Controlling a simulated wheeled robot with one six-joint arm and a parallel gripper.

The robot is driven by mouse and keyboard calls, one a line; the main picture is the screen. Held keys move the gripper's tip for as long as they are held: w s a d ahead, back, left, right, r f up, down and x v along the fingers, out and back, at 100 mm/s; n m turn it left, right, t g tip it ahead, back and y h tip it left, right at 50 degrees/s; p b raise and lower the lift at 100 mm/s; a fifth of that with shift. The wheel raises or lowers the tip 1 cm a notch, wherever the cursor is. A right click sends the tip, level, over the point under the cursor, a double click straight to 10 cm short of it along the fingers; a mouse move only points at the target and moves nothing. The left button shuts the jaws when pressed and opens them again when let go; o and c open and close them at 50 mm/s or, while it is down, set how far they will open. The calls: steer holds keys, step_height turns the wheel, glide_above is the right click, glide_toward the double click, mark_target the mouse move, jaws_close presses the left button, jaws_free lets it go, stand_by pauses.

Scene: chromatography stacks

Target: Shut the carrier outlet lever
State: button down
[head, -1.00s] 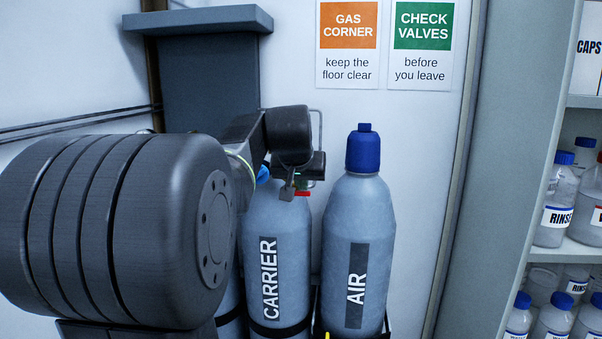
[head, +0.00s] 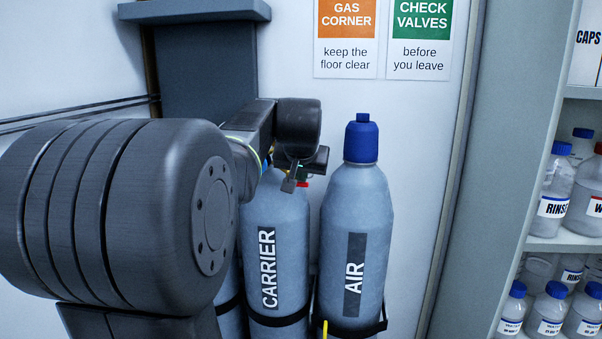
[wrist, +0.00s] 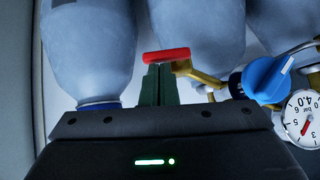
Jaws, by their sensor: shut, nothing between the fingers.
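The outlet lever has a red grip (wrist: 167,55) on a brass arm (wrist: 190,70); it belongs to the valve fittings on the grey carrier cylinder (head: 277,215). In the head view only a sliver of red lever (head: 304,184) shows beside my gripper (head: 289,185). In the wrist view my gripper (wrist: 158,84) has its dark green fingers together, empty. Their tips are right at the red grip, near its middle. Whether they touch it I cannot tell. Most of the valve is hidden behind my arm in the head view.
In the wrist view a blue knob (wrist: 266,78) and a pressure gauge (wrist: 301,117) sit right of the lever. The blue-capped air cylinder (head: 355,240) stands right of the carrier cylinder. Shelves with bottles (head: 553,197) are at the far right.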

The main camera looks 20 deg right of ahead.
steer(key=f+m+t+y+b, duration=0.1)
steer(key=m+t+y+b, duration=0.1)
steer(key=b, duration=0.1)
steer(key=f+m+t+y+b, duration=0.2)
steer(key=t+y+b, duration=0.1)
steer(key=d+f+m+t+y+b, duration=0.1)
steer(key=f+m+t+y+b, duration=0.1)
steer(key=m+b, duration=0.1)
steer(key=shift+s+f+t+b, duration=0.1)
steer(key=shift+s+t+b, duration=0.25)
steer(key=shift+b, duration=0.25)
stand_by(0.3)
